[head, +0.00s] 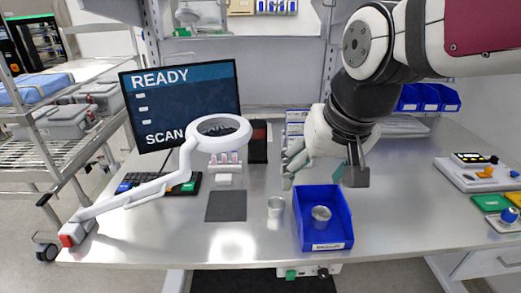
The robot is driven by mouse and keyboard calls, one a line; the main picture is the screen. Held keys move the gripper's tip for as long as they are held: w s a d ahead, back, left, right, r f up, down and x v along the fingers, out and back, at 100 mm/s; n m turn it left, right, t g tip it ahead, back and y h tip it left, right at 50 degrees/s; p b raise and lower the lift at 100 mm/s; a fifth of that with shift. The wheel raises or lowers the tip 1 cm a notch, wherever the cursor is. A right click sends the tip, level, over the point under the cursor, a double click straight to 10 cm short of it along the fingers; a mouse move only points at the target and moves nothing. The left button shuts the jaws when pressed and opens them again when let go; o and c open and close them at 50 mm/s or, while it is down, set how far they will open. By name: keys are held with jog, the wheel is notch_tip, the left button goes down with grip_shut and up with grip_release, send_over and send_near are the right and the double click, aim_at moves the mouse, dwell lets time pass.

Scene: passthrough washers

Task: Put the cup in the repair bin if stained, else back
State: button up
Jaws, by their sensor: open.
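A small metal cup (275,207) stands upright on the table, just left of the blue bin. A second, similar metal cup (321,217) is inside the blue bin (340,242), whose front label is too small to read. Whether either cup is stained cannot be made out. My gripper (320,178) points down above the back part of the bin, its fingers apart with nothing seen between them. It is clear of both cups.
A dark square mat (226,206) lies left of the cups. A white magnifier lamp (150,190) reaches across the left side, before a monitor (182,103) reading "READY" and "SCAN". Control boxes (478,173) stand at right; the table between them and the bin is clear.

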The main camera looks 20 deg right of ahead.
jog(key=s+a+r+n+t, duration=0.1)
jog(key=s+a+n, duration=0.1)
jog(key=s, duration=0.4)
jog(key=shift+s+a+r+n, duration=0.15)
jog(key=shift+s+r+n, duration=0.15)
jog(key=shift+n, duration=0.1)
